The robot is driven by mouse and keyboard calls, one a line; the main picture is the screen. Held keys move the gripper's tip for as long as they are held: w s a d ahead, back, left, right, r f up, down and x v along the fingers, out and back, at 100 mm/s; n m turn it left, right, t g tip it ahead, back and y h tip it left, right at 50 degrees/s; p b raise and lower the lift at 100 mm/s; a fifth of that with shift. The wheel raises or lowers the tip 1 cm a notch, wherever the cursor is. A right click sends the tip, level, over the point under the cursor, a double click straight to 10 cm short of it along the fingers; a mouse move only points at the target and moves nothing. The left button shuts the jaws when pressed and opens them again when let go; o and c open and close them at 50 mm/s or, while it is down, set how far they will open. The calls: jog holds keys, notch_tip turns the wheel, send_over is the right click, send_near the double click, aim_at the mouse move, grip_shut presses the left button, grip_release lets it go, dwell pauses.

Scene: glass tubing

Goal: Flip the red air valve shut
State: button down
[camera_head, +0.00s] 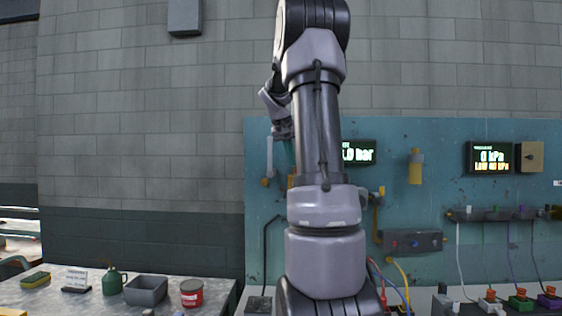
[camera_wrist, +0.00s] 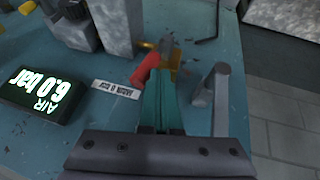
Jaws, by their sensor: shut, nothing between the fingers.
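The red air valve handle (camera_wrist: 147,66) shows in the wrist view, on a brass fitting (camera_wrist: 168,54) mounted on the teal panel. My gripper (camera_wrist: 161,76) has its teal fingers shut together and empty, with the tips very close to the red handle and the fitting. I cannot tell whether they touch. The near part of the handle is partly covered by the fingers. In the head view my arm hides the valve, and only a bit of my gripper shows left of the arm.
An air display (camera_wrist: 40,93) reads 6.0 bar, with a white label (camera_wrist: 116,89) beside the valve. A grey cylinder (camera_wrist: 221,100) stands close right of my fingers. Grey blocks (camera_wrist: 117,24) lie beyond. A bench at left holds a red can (camera_head: 192,293) and a grey bin (camera_head: 146,290).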

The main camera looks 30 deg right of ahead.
jog(key=s+d+f+m+t+y, duration=0.1)
jog(key=s+d+f+t+y, duration=0.1)
jog(key=t+y, duration=0.1)
jog(key=s+d+f+m+t+y, duration=0.1)
jog(key=s+d+f+t+y, duration=0.1)
jog(key=d+y, duration=0.1)
jog(key=s+d+f+m+t+y, duration=0.1)
jog(key=s+d+m+t+y, duration=0.1)
jog(key=d+t+y, duration=0.1)
jog(key=shift+s+d+f+t+y, duration=0.1)
jog(key=shift+d+f+t+y, duration=0.15)
jog(key=shift+f+y, duration=0.2)
jog(key=shift+s+f, duration=0.15)
jog(key=shift+f, duration=0.35)
jog(key=shift+f, duration=0.15)
dwell(0.3)
